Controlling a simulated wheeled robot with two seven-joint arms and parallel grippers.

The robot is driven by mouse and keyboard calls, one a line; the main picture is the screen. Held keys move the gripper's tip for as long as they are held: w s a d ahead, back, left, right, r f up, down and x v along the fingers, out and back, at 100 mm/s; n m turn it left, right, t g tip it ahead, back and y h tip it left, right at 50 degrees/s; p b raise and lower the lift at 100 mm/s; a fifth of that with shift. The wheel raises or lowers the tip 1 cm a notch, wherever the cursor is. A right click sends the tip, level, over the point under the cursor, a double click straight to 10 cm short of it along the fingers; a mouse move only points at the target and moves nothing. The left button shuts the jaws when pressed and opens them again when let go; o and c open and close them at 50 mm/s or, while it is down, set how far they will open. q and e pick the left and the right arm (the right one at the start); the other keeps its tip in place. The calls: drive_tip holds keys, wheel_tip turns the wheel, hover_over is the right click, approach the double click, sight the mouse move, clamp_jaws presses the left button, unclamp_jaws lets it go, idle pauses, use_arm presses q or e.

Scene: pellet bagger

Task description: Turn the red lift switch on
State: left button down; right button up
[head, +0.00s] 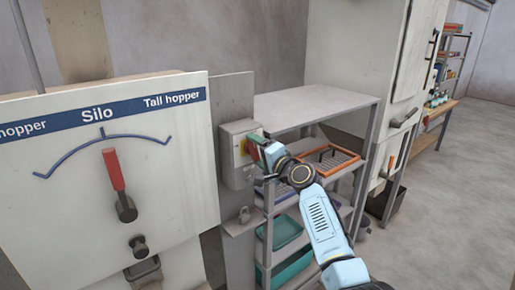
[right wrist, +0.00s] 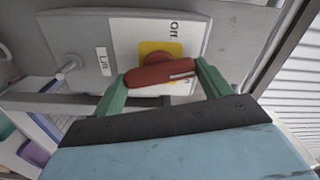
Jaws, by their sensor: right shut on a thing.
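The red lift switch (right wrist: 160,73) is a red handle on a yellow plate (right wrist: 152,49), on a grey box labelled "Lift" (right wrist: 103,62). My right gripper (right wrist: 162,82) is shut on the handle, one green finger at each end. In the head view the switch box (head: 238,168) is on a grey post, and my right gripper (head: 260,152) is at its front, covering much of the switch. My left gripper is out of view.
A white panel (head: 180,195) marked "Silo" and "Tall hopper" stands left, with a red-tipped lever (head: 115,172). A grey shelf (head: 312,103) holding trays and bins stands close behind my right arm. Open floor (head: 450,200) lies at the right.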

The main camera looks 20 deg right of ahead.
drive_tip(key=shift+f+m+p, duration=0.1)
drive_tip(key=shift+m+p, duration=0.5)
drive_tip(key=shift+m, duration=1)
drive_tip(key=o, duration=1)
drive_tip(key=shift+s, duration=0.1)
drive_tip(key=v, duration=1.3)
drive_tip(key=shift+s, duration=0.15)
